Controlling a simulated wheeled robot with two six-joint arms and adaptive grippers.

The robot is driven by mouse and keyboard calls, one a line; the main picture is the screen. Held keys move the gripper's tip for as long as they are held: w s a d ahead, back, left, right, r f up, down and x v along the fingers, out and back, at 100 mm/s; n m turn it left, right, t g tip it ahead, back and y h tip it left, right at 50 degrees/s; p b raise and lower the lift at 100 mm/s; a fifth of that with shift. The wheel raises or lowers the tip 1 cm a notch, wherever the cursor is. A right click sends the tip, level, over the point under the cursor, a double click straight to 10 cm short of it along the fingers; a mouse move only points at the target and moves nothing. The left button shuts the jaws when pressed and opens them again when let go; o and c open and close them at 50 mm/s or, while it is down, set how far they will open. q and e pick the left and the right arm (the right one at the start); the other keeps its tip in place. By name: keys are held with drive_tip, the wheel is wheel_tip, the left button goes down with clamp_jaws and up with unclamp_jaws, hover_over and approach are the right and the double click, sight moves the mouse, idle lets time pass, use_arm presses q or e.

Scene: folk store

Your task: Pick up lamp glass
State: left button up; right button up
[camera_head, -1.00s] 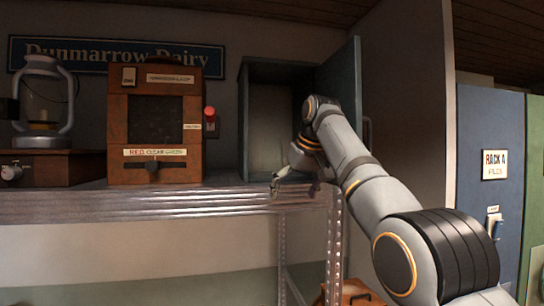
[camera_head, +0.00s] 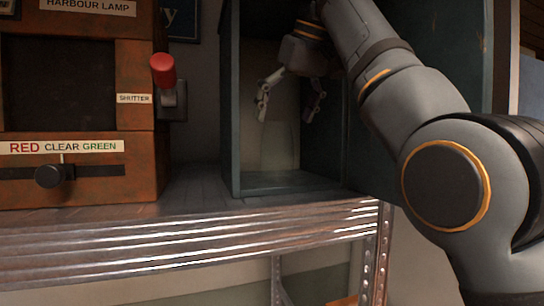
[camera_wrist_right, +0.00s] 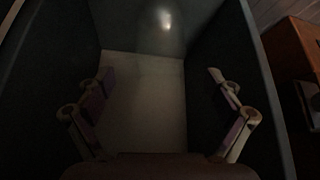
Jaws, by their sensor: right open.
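A faint, see-through upright shape (camera_head: 281,140) shows inside the open grey-green cabinet (camera_head: 231,120); it looks like the lamp glass, but its outline is hard to make out. My right gripper (camera_head: 287,112) points down inside the cabinet, fingers spread, just above or around this shape; I cannot tell which. In the right wrist view the gripper (camera_wrist_right: 160,82) is open with nothing clearly between its fingers. A pale panel lies beyond them and a blurred bright spot shows at the top. My left gripper is out of view.
The cabinet's side walls stand close to my right gripper, and its open door (camera_head: 430,75) is behind my right arm. The wooden harbour lamp box (camera_head: 140,165) and a red-topped lever (camera_head: 162,70) stand to the left. A metal shelf edge (camera_head: 200,240) runs in front.

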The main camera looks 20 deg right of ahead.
sight(283, 133)
drive_tip(key=f+b, duration=0.1)
drive_tip(key=f, duration=0.2)
drive_tip(key=shift+a+f+b, duration=0.1)
drive_tip(key=shift+a+b, duration=0.1)
drive_tip(key=shift+b, duration=0.1)
drive_tip(key=w+f, duration=0.1)
drive_tip(key=w, duration=0.1)
drive_tip(key=shift+w+f+b, duration=0.35)
drive_tip(key=f+b, duration=0.2)
drive_tip(key=shift+s+f+b, duration=0.3)
drive_tip(key=shift+w+a+f, duration=0.1)
drive_tip(key=shift+f, duration=0.3)
drive_tip(key=shift+w+f, duration=0.15)
drive_tip(key=shift+f, duration=0.05)
drive_tip(key=shift+w+a, duration=0.1)
drive_tip(key=shift+w, duration=0.15)
drive_tip(key=shift+w+f, duration=0.1)
drive_tip(key=shift+w, duration=0.15)
drive_tip(key=shift+c, duration=0.9)
drive_tip(key=shift+s, duration=0.3)
drive_tip(key=c, duration=0.7)
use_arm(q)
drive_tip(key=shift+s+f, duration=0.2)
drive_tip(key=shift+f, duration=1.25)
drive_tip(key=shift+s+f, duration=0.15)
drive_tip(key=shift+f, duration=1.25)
use_arm(e)
drive_tip(key=shift+w, duration=0.1)
drive_tip(key=c, duration=0.4)
